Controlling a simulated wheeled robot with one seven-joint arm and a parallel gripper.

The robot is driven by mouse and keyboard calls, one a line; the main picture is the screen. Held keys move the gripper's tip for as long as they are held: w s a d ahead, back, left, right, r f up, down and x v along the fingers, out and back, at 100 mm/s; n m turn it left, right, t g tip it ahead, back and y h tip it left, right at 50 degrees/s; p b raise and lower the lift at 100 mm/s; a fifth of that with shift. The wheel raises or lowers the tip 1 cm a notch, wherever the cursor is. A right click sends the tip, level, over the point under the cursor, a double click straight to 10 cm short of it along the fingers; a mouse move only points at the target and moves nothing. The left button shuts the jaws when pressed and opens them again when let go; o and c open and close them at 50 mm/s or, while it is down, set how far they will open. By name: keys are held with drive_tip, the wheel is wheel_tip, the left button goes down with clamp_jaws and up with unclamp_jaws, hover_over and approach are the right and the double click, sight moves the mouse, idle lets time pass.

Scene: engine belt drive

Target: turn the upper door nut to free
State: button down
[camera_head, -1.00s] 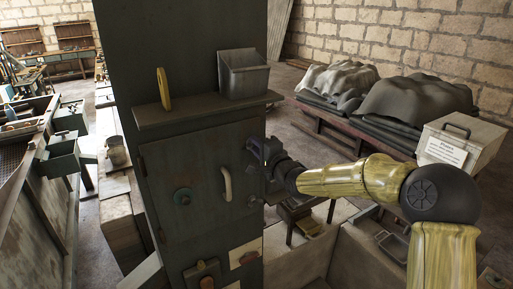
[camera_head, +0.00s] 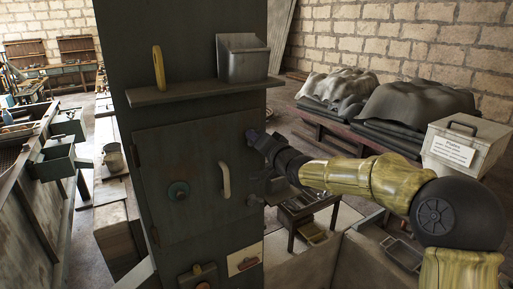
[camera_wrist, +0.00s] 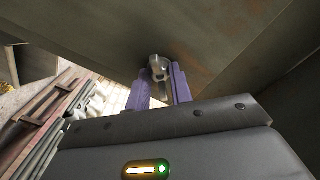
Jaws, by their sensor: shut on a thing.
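My gripper (camera_head: 254,138) is at the door's upper right corner. In the head view it hides the upper door nut. In the wrist view the upper door nut (camera_wrist: 158,66) is a small metal piece between the two purple fingers of my gripper (camera_wrist: 160,80), which are shut on it. The lower door nut (camera_head: 254,200) shows at the door's right edge, below my gripper.
A shelf (camera_head: 200,92) above the door carries a yellow object (camera_head: 158,68) and a grey metal bin (camera_head: 242,58). A labelled box (camera_head: 462,147) stands at right, near my arm. Covered heaps (camera_head: 415,103) lie on a low bench behind.

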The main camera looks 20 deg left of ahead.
drive_tip(key=n+b, duration=0.4)
drive_tip(key=n, duration=0.5)
drive_tip(key=shift+f, duration=0.1)
idle(0.3)
drive_tip(key=c, duration=1.3)
unclamp_jaws()
drive_tip(key=shift+o, duration=0.2)
drive_tip(key=shift+d, duration=0.1)
drive_tip(key=b+v, duration=0.2)
drive_tip(key=v, duration=1.5)
drive_tip(key=shift+s, duration=0.2)
